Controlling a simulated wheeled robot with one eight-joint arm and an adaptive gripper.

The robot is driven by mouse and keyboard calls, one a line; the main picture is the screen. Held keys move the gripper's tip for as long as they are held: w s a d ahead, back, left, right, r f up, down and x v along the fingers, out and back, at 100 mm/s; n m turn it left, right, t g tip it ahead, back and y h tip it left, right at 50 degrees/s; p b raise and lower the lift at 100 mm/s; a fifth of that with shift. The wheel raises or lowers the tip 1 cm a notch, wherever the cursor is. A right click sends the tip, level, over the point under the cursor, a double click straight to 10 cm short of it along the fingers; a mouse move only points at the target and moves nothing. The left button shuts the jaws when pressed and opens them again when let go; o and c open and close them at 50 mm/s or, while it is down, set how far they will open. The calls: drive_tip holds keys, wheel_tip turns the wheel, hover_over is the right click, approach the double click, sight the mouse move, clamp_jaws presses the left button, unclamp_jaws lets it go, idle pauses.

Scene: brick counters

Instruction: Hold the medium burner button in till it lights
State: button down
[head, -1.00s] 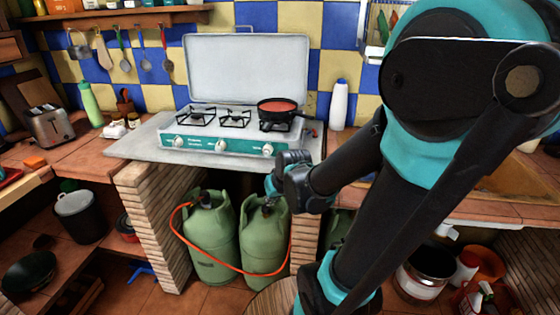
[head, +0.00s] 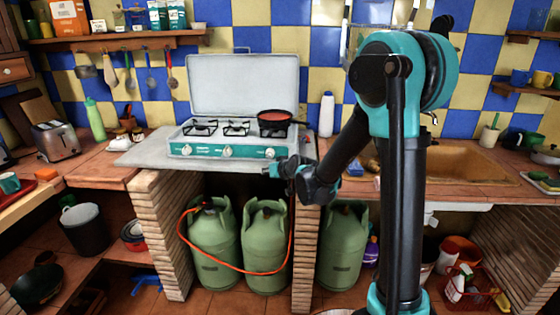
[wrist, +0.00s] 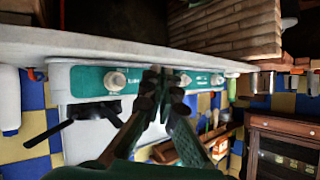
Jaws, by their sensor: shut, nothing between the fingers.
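The camping stove (head: 206,137) sits on the counter with its lid raised. Its teal front panel carries three white knobs: left (head: 186,150), middle (head: 228,151) and right (head: 270,153). I cannot read which one serves the medium burner. My gripper (head: 272,170) is in front of the stove's right end, just below the right knob. The wrist view shows the panel turned over, with the right knob (wrist: 115,80) and the middle knob (wrist: 184,80). My gripper (wrist: 160,78) is shut and empty there, its tips appearing between these two knobs. Contact with the panel cannot be told.
A black pan (head: 275,118) with red contents stands on the right burner. A white bottle (head: 326,115) stands right of the stove. Green gas cylinders (head: 265,245) with an orange hose stand below the counter. A toaster (head: 54,138) is at the left.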

sight(270, 158)
drive_tip(key=shift+d, duration=0.1)
drive_tip(key=w, duration=0.9)
idle(0.4)
drive_tip(key=shift+d, duration=0.1)
idle(1.2)
drive_tip(key=shift+w, duration=0.35)
drive_tip(key=shift+w, duration=0.4)
idle(0.7)
drive_tip(key=shift+s, duration=0.1)
idle(1.8)
drive_tip(key=shift+s, duration=0.75)
drive_tip(key=shift+s, duration=2.5)
